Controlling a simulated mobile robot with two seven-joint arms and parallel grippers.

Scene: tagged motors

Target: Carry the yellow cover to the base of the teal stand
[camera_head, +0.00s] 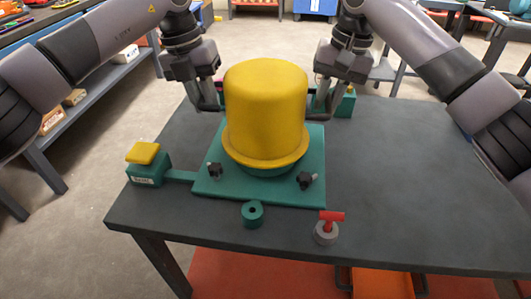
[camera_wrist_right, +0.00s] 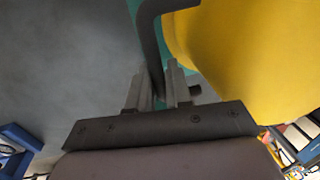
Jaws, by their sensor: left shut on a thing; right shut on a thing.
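The yellow cover (camera_head: 265,110) is upright over the teal stand's base (camera_head: 225,188) on the table, with a round teal part showing just under its rim. I cannot tell whether the rim touches it. My left gripper (camera_head: 213,105) is shut at the cover's far left side, its hold partly hidden. My right gripper (camera_head: 322,105) is at the far right side. In the right wrist view my right gripper (camera_wrist_right: 158,95) is shut on a dark bent handle (camera_wrist_right: 150,40) beside the yellow cover (camera_wrist_right: 245,60).
Two black knobs (camera_head: 214,170) (camera_head: 305,180) stand on the plate's front part. A teal box with a yellow top (camera_head: 143,154) joins it at left. A small teal ring (camera_head: 252,213) and a grey piece with a red handle (camera_head: 328,228) are in front. The table's right side (camera_head: 420,180) is clear.

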